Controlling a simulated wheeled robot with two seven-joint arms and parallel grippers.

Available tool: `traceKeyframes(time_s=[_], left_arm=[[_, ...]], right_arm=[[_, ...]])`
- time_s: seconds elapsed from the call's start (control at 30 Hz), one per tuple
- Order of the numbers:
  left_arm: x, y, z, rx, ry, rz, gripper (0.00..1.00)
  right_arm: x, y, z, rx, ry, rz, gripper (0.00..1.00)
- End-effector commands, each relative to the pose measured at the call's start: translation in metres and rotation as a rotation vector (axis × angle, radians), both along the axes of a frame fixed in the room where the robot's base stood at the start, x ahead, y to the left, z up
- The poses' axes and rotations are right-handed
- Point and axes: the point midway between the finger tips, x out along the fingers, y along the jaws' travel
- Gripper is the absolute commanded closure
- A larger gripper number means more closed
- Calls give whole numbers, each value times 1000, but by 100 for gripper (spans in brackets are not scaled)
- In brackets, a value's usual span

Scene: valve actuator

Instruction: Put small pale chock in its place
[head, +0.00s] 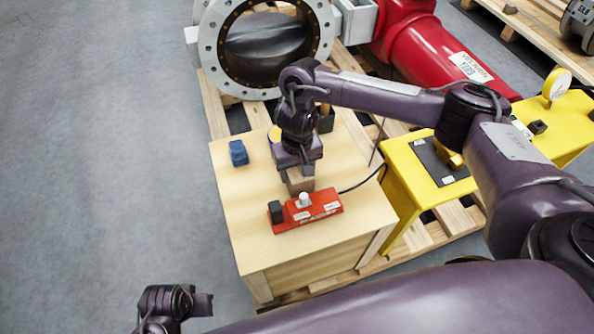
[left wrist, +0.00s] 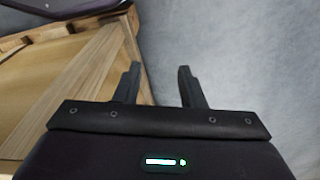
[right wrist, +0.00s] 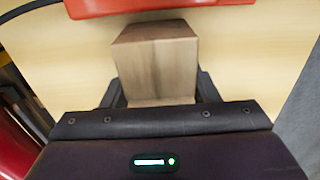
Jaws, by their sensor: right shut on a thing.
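A small brown wooden block, the chock (head: 300,181), is between the fingers of my right gripper (head: 298,170). It fills the gap between the fingers in the right wrist view (right wrist: 155,62). The gripper points down over the wooden box top, just behind the red fixture (head: 306,212). I cannot tell whether the block touches the surface. The red fixture carries a white knob and a black block at its left end. My left gripper (left wrist: 160,85) is open and empty, with floor and the box's side beyond it.
A blue block (head: 238,153) stands on the wooden box top (head: 245,205) at the left. A dark holder (head: 326,119) stands behind my right wrist. A cable runs from the fixture toward the yellow stand (head: 405,185). A large flanged valve (head: 211,50) is behind.

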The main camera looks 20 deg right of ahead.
Motion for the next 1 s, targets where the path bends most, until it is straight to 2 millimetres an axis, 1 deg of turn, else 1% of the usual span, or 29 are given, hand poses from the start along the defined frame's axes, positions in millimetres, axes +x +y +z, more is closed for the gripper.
traceKeyframes(time_s=[0.3, 0.33, 0.47, 0.5, 0.8, 0.87, 0.9, 1.0], left_arm=[[0, 0, -1, 0, 0, 0, 64], [0, 0, -2, 0, 0, 1, 64], [0, 0, -2, 0, -1, 1, 64], [0, 0, -2, 0, -1, 1, 64], [0, 0, -3, 1, 0, 1, 64], [1, 0, 2, -1, -3, 1, 64], [1, 0, -2, -1, -5, 2, 64], [-1, 3, -20, 1, 0, 8, 64]], right_arm=[[0, 0, -1, 0, 0, 0, 74], [0, 0, -2, 0, 0, 1, 43], [0, 0, -2, 0, -1, 0, 26], [0, 0, -2, 0, -1, 0, 24], [1, 0, 0, 0, -2, 0, 24], [1, 0, 3, 0, -2, 0, 24], [1, 0, 6, -1, -2, 0, 24], [1, 0, 15, -1, -3, 0, 24]])
